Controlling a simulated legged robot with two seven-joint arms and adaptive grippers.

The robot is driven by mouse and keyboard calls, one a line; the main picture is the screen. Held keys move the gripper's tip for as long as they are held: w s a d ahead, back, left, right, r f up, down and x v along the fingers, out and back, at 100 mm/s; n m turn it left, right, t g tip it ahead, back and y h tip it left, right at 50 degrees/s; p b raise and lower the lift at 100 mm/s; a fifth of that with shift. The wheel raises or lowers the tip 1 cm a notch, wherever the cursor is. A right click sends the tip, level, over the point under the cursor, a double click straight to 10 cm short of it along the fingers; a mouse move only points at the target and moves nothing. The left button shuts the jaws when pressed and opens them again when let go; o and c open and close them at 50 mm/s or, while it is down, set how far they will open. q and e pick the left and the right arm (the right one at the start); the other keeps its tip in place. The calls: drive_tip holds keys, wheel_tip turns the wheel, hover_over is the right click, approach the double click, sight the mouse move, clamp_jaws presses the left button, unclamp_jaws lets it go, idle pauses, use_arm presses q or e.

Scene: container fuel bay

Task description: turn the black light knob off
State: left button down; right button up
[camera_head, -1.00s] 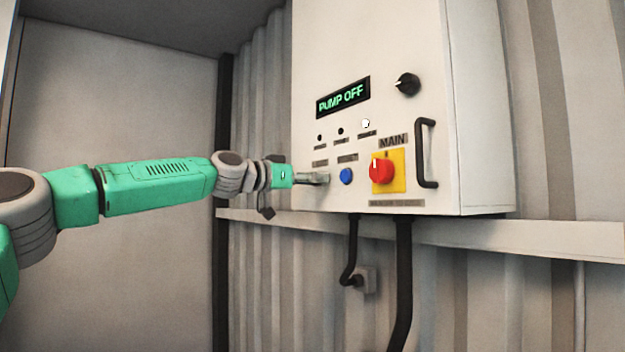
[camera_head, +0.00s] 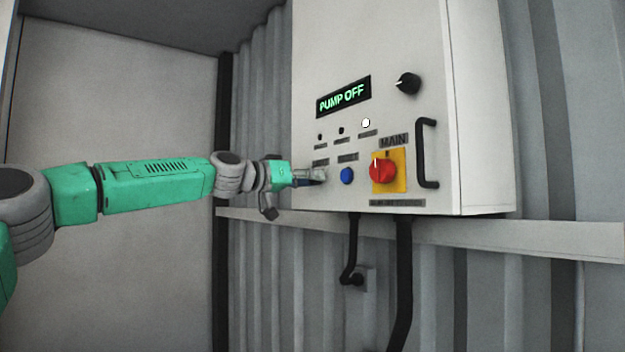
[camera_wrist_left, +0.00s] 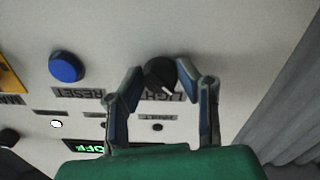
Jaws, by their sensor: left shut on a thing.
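The black light knob (camera_wrist_left: 160,75) shows in the left wrist view between my two left fingertips, beside a label that reads LIGHT. A pale pointer line on it lies at a slant. My left gripper (camera_wrist_left: 172,72) is shut on this knob. In the head view my left gripper (camera_head: 318,175) is at the lower left of the white control box (camera_head: 390,40) and hides the knob. My right gripper is in neither view.
A blue button (camera_head: 347,176), a red main switch (camera_head: 381,170) on a yellow plate and a black handle (camera_head: 427,153) sit to the right. Another black knob (camera_head: 407,83) is above, beside the PUMP OFF display (camera_head: 343,97). Cables hang below the box.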

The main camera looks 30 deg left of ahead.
use_arm(q)
drive_tip(key=n+p, duration=0.1)
drive_tip(key=n, duration=0.7)
drive_tip(key=shift+a+r+n+p, duration=0.1)
drive_tip(key=shift+n+p, duration=0.3)
drive_tip(key=shift+n, duration=0.3)
drive_tip(key=c, duration=1.2)
unclamp_jaws()
drive_tip(key=shift+a, duration=0.1)
drive_tip(key=v, duration=0.7)
drive_tip(key=shift+s+a, duration=0.1)
drive_tip(key=shift+a, duration=0.15)
